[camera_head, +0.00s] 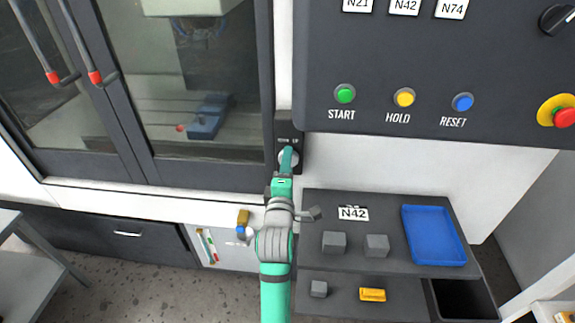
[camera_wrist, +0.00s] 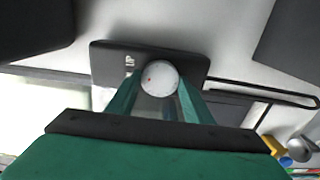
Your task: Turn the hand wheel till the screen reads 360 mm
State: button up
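A small white round knob (camera_wrist: 160,77) sits on a black box (camera_wrist: 190,62) fixed to the front of a machine. The same black box (camera_head: 291,127) shows in the head view beside the machine's glazed door, its lettering partly hidden. My gripper (camera_head: 288,158) reaches up to this knob from below. In the wrist view, my gripper (camera_wrist: 160,88) has one green finger on each side of the knob, close to its edges; whether they press on it I cannot tell. I see no clear hand wheel and no screen with a millimetre reading.
A dark control panel (camera_head: 430,75) with START, HOLD and RESET buttons overhangs to the right. Below it a shelf (camera_head: 390,255) holds grey blocks and a blue tray (camera_head: 433,235). A brass-coloured fitting (camera_head: 243,217) projects from the machine's lower front, left of my arm.

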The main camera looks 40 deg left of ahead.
jog(key=shift+m, duration=0.4)
jog(key=m, duration=2.4)
jog(key=shift+f+m, duration=0.15)
jog(key=shift+m, duration=0.25)
dwell(0.4)
jog(key=o, duration=1)
jog(key=shift+o, duration=0.2)
jog(key=shift+s, duration=0.1)
